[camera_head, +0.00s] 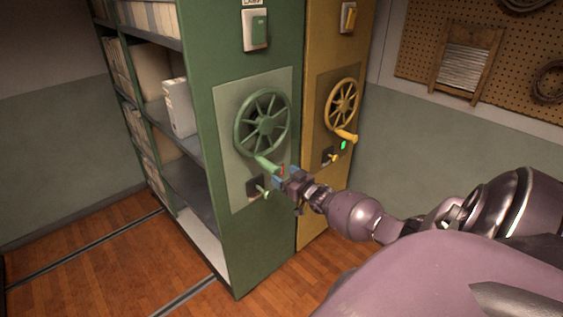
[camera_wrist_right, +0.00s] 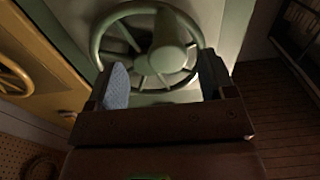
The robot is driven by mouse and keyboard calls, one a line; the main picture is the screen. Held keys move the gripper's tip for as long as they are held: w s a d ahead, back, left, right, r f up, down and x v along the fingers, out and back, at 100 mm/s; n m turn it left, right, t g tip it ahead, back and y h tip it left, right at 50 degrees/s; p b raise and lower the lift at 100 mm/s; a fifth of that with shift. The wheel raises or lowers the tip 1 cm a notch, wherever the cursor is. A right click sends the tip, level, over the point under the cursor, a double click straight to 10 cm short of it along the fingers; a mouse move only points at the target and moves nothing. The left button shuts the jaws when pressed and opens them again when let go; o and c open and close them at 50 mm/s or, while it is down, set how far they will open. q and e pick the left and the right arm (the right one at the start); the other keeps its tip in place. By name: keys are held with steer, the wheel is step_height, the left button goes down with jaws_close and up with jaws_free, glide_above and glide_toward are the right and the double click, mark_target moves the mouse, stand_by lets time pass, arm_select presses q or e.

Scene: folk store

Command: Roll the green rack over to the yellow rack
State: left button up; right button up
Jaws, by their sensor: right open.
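The green rack (camera_head: 258,240) is a tall shelving unit with a spoked green handwheel (camera_head: 263,122) on its end panel. The wheel's crank handle (camera_head: 266,163) sticks out at its lower edge. The yellow rack (camera_head: 313,215) stands right beside it, with its own yellow wheel (camera_head: 342,104). My right gripper (camera_head: 284,176) is open at the crank handle, just right of its end. In the right wrist view the handle's round end (camera_wrist_right: 170,58) shows between the two fingers; I cannot tell whether they touch it. My left gripper is not in view.
A small lever (camera_head: 260,190) sits below the green wheel, near my gripper. A green light (camera_head: 343,145) glows on the yellow rack. Floor rails (camera_head: 75,255) cross the clear wooden floor at left. A pegboard (camera_head: 420,50) hangs on the right wall.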

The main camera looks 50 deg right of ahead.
steer(key=shift+s+a, duration=0.1)
steer(key=shift+s, duration=1.5)
steer(key=s+a+f+n+g+y, duration=0.1)
steer(key=s+a+f+n+g, duration=0.1)
steer(key=a, duration=0.7)
steer(key=s+a+f+n+g, duration=0.2)
steer(key=s+a+f+n, duration=0.1)
steer(key=a, duration=0.6)
steer(key=s+a+f+m+g+b, duration=0.1)
steer(key=s+a+f, duration=0.2)
steer(key=s+a, duration=0.3)
steer(key=s+a+f+m+g+b, duration=0.1)
steer(key=s+a+f+m, duration=0.1)
steer(key=s+a, duration=0.5)
steer(key=s+f, duration=0.1)
steer(key=s, duration=0.5)
steer(key=shift+b, duration=0.4)
